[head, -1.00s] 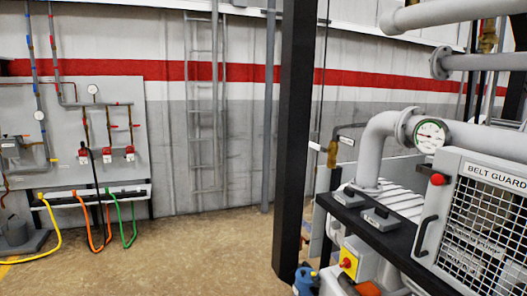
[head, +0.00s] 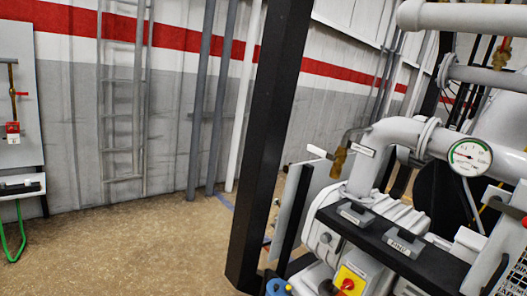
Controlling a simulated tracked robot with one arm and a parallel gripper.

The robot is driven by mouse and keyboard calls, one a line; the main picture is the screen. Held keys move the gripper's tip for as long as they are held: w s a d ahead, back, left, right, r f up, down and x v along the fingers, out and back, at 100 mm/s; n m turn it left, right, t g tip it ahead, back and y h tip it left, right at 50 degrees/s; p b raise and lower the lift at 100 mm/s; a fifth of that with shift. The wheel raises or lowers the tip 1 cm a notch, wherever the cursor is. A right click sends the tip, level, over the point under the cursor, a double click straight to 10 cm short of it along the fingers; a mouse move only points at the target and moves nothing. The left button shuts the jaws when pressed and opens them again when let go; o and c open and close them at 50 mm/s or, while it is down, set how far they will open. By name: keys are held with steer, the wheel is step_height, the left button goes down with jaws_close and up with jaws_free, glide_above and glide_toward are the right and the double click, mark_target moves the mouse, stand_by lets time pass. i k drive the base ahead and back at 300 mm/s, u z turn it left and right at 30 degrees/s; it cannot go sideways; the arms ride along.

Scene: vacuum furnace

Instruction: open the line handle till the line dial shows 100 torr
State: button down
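A round white dial (head: 469,157) with a green-marked rim sits on the thick white pipe (head: 400,137) at the right. Its needle shows, but the figures are too small to read. A brass valve (head: 338,163) with a pale lever (head: 319,151) stands left of this pipe, beside a small white label (head: 361,150). The label is not legible, so I cannot tell whether this lever is the line handle or the dial the line dial. No part of my gripper shows in the view.
A black post (head: 270,145) rises left of the pump unit. A black shelf (head: 380,238) bears small labelled blocks. A yellow switch box (head: 348,281) with a red knob sits below. A mesh guard (head: 515,275) is at the lower right. The floor (head: 140,240) to the left is open.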

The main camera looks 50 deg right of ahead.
mark_target(318, 153)
steer(key=z, duration=0.4)
steer(key=i, duration=1.45)
steer(key=z, duration=0.65)
